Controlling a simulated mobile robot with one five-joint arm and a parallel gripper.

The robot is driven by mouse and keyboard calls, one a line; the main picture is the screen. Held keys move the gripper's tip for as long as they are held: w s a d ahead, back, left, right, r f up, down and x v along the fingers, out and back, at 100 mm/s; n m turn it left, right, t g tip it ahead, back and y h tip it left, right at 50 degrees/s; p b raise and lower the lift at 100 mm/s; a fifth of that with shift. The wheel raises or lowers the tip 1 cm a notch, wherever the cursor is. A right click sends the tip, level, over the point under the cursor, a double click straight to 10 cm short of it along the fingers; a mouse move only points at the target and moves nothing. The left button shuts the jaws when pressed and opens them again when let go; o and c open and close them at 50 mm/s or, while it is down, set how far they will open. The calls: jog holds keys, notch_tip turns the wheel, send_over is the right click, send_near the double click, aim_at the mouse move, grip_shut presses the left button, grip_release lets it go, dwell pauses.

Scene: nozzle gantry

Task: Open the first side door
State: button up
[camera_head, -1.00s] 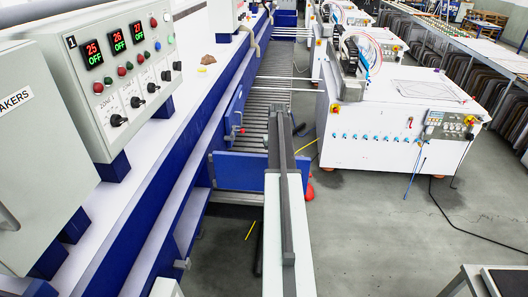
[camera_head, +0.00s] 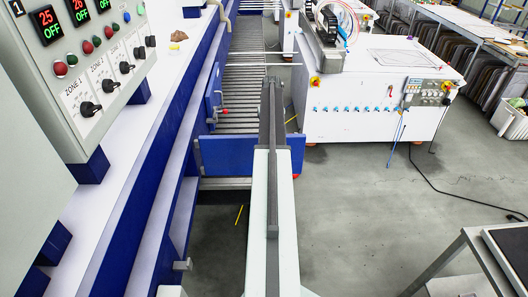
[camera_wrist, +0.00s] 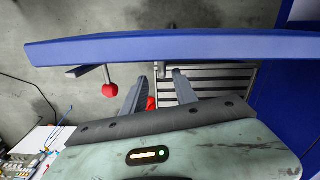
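A low blue side panel (camera_head: 215,156), which may be the side door, stands across the end of the roller conveyor (camera_head: 240,85). In the wrist view a long blue bar or panel edge (camera_wrist: 180,47) crosses the top. A red knob on a short rod (camera_wrist: 111,90) hangs below its left part. My gripper (camera_wrist: 160,88) has its two fingers apart, with the fingertips just below the blue bar; I cannot tell whether they touch it. Another red part (camera_wrist: 151,104) shows between the fingers.
A blue and white machine frame (camera_head: 150,160) with a control box (camera_head: 90,70) runs along the left. A white cabinet with blue fittings (camera_head: 365,105) stands beyond the panel at right. A dark-topped table (camera_head: 465,250) is at lower right. Grey floor (camera_head: 345,215) between is clear.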

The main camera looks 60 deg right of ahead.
jog(key=shift+w+f+b, duration=0.15)
jog(key=shift+f+b, duration=0.3)
jog(key=shift+f, duration=0.4)
notch_tip(320, 180, down, 8)
jog(key=b, duration=0.8)
jog(key=shift+w, duration=0.1)
jog(key=shift+r, duration=0.15)
grip_shut()
